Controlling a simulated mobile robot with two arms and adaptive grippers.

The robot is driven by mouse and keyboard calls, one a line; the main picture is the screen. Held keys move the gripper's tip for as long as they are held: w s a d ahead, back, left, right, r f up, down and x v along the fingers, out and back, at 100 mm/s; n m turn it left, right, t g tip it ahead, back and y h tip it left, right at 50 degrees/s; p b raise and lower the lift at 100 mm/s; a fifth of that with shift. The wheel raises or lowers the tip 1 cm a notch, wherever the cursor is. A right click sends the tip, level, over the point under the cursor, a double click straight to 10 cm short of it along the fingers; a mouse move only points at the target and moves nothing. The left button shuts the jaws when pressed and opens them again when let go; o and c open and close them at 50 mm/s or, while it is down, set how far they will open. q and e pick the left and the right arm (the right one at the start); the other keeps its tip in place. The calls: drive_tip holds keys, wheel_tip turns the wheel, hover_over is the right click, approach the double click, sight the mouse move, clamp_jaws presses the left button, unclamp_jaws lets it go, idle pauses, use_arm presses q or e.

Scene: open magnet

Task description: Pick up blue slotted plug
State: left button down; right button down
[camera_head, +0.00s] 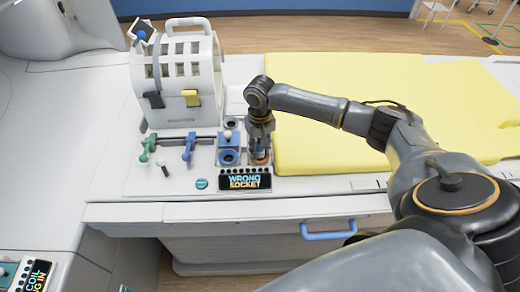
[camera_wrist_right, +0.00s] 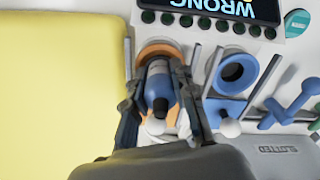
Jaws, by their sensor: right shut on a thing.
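The blue slotted plug (camera_wrist_right: 158,85) has a blue body and a dark end. It sits at the orange-rimmed socket (camera_wrist_right: 160,50), which also shows in the head view (camera_head: 262,158). My right gripper (camera_head: 260,143) points down over this socket. In the right wrist view its two fingers (camera_wrist_right: 157,98) are shut on the plug, one on each side. How deep the plug is in the socket is hidden. My left gripper is not in view.
A display (camera_head: 245,180) reads "WRONG SOCKET". A blue socket (camera_head: 229,157) stands just left of the orange one, with green (camera_head: 148,150) and blue (camera_head: 189,148) handles farther left. A white coil housing (camera_head: 180,85) stands behind. A yellow pad (camera_head: 350,95) lies right.

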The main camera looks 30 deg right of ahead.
drive_tip(key=shift+w+r, duration=0.1)
drive_tip(key=shift+r, duration=0.25)
wheel_tip(320, 180, up, 2)
drive_tip(key=shift+r+b, duration=0.1)
drive_tip(key=shift+b, duration=0.85)
drive_tip(key=s+a+r+b, duration=0.2)
drive_tip(key=s+a+r, duration=0.7)
drive_tip(key=a+r, duration=0.1)
drive_tip(key=shift+a, duration=0.45)
drive_tip(key=shift+r, duration=0.1)
